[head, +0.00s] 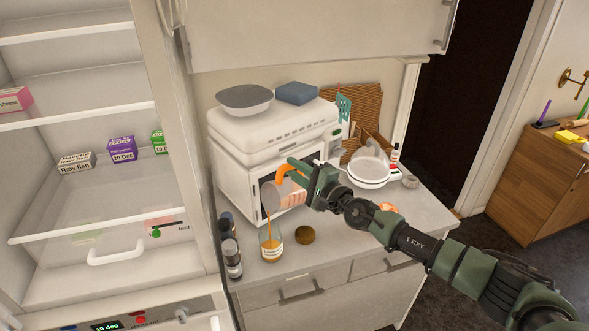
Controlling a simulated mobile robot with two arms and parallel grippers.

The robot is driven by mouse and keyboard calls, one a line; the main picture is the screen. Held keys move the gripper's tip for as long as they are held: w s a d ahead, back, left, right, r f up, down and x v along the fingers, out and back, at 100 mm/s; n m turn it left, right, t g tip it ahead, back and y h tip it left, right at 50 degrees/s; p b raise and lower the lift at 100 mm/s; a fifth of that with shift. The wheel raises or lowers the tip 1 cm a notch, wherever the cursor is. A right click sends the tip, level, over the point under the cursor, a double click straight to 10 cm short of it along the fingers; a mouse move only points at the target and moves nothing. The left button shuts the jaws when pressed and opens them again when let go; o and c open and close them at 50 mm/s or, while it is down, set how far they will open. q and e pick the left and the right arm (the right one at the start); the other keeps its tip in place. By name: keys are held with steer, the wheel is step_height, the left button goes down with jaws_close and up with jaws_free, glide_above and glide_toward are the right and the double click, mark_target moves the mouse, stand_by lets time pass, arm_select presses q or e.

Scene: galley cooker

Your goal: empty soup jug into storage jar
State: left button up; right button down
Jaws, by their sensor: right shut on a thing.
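My right gripper (307,184) is shut on the soup jug (284,197), a greyish jug with an orange, handle-like part at its top. The jug is tilted with its mouth to the left, above the counter. A thin orange stream runs down from its mouth toward the storage jar (271,251). The jar is clear glass, stands upright near the counter's front edge and has orange soup in it. The inside of the jug is hidden. My left gripper is not in view.
A round brown lid-like thing (305,235) lies right of the jar. Dark bottles (231,256) stand close on its left. A white microwave (240,180) is behind the jug. A white scale-like appliance (369,172) stands behind my right arm. The open fridge (90,190) is at left.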

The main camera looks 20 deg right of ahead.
steer(key=shift+r, duration=0.1)
stand_by(0.5)
steer(key=shift+s+a+n+p, duration=0.15)
steer(key=shift+a+n+p, duration=0.25)
steer(key=shift+p, duration=0.2)
stand_by(1.2)
steer(key=shift+s+a+n, duration=0.15)
steer(key=shift+a+n, duration=0.15)
steer(key=shift+n, duration=0.1)
steer(key=shift+s+a+r, duration=0.1)
stand_by(1.6)
steer(key=shift+s+a+n, duration=0.1)
steer(key=shift+a+n, duration=0.2)
steer(key=shift+n, duration=0.1)
stand_by(1.4)
